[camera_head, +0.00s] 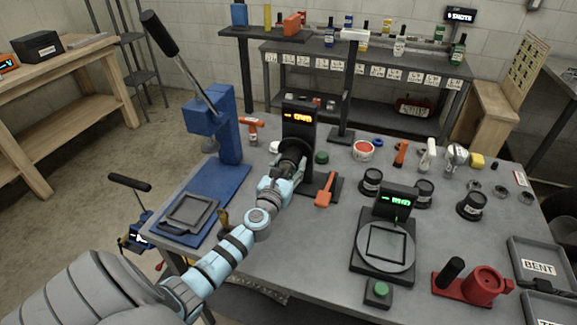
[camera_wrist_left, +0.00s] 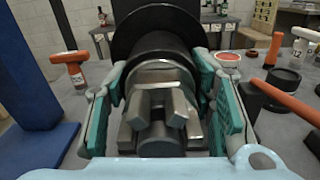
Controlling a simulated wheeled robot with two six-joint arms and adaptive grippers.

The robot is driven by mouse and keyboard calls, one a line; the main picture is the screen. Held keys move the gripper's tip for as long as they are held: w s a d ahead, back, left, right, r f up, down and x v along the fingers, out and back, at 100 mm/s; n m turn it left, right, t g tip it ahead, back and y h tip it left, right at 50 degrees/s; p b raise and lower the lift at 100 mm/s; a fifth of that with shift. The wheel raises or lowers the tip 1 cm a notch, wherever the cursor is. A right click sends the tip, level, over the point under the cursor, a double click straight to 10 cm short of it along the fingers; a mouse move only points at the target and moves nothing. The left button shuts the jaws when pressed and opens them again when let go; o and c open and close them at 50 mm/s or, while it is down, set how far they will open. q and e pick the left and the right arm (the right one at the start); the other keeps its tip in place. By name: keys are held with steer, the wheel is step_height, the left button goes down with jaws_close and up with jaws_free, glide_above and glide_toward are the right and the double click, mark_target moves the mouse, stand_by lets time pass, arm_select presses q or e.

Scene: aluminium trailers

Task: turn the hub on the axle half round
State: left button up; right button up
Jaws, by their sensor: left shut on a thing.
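The hub (camera_head: 294,148) is a dark round piece on the front of a black upright stand with an orange lit display (camera_head: 299,116). In the left wrist view the hub shows as a wide black disc (camera_wrist_left: 130,42) with a narrower barrel and a grey metal end with blocky lugs (camera_wrist_left: 152,108). My left gripper (camera_head: 288,168) is shut on the hub, its teal-padded fingers on either side of the barrel. The axle is hidden behind the hub and gripper. My right gripper is not in view.
A blue lever press (camera_head: 213,130) stands left of the stand. An orange-handled tool (camera_head: 326,190) lies close on the right. A scale with a green display (camera_head: 386,245), black pots (camera_head: 371,182) and a red fixture (camera_head: 484,286) occupy the table's right side.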

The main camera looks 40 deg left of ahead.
arm_select(q)
steer(key=n, duration=0.4)
steer(key=shift+f+b, duration=0.15)
steer(key=shift+b, duration=0.2)
steer(key=shift+d, duration=0.1)
steer(key=o, duration=1.2)
steer(key=shift+c, duration=0.2)
steer(key=shift+s, duration=0.1)
steer(key=v, duration=1.2)
